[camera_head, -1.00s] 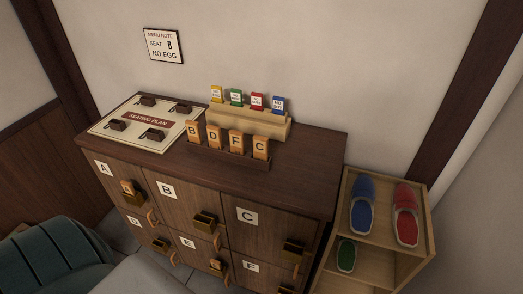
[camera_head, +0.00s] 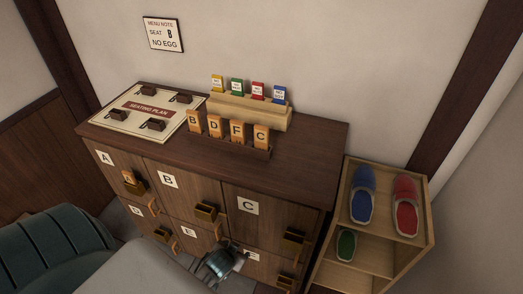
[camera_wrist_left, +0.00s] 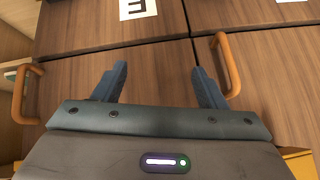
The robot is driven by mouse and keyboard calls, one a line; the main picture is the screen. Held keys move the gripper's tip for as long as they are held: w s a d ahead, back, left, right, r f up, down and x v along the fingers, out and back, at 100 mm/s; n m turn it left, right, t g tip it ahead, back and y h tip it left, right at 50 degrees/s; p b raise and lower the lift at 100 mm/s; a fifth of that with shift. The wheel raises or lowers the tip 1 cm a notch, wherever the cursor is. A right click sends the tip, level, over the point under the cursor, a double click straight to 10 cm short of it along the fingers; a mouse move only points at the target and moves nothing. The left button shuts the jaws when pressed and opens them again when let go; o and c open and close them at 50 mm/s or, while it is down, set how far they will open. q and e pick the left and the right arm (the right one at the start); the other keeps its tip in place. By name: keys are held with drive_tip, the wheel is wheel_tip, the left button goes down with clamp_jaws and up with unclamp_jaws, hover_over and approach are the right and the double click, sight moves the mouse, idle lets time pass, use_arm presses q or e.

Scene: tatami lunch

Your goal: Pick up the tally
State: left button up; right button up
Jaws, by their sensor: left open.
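Wooden lettered tallies B (camera_head: 194,121), D (camera_head: 214,126), F (camera_head: 237,131) and C (camera_head: 260,136) stand upright in a dark rack (camera_head: 258,153) on the cabinet top. Another tally (camera_head: 129,177) sits in the lock of door A. My left gripper (camera_head: 228,256) is in front of the lower doors near E, hiding that door's lock. My right gripper is not in view.
The cabinet (camera_head: 305,160) has doors with brass locks and orange handles (camera_wrist_left: 229,66). On top are a seating plan board (camera_head: 115,123) and a wooden stand (camera_head: 245,113) with coloured cards. A shoe shelf (camera_head: 418,258) with slippers stands right.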

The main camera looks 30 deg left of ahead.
use_arm(q)
drive_tip(key=w+r+t, duration=0.1)
drive_tip(key=r, duration=0.9)
drive_tip(key=w+r+n+t+y, duration=0.1)
drive_tip(key=r+t, duration=0.1)
drive_tip(key=r, duration=0.7)
drive_tip(key=w+d+r+t, duration=0.1)
drive_tip(key=r, duration=0.9)
drive_tip(key=shift+w+r+n+t+y, duration=0.3)
drive_tip(key=shift+n+t, duration=0.1)
drive_tip(key=t, duration=0.5)
approach(261, 131)
drive_tip(key=p+x, duration=0.2)
drive_tip(key=x, duration=0.2)
drive_tip(key=shift+w+r, duration=0.1)
drive_tip(key=shift+w, duration=0.25)
drive_tip(key=shift+w+a, duration=0.2)
drive_tip(key=shift+w, duration=0.35)
drive_tip(key=p+x, duration=0.3)
drive_tip(key=x, duration=0.1)
drive_tip(key=shift+a, duration=0.1)
drive_tip(key=shift+w+a+f, duration=0.1)
drive_tip(key=shift+w+f, duration=0.25)
drive_tip(key=shift+w, duration=0.1)
drive_tip(key=shift+s, duration=0.1)
drive_tip(key=c, duration=1.1)
drive_tip(key=shift+r, duration=0.1)
drive_tip(key=shift+c, duration=0.2)
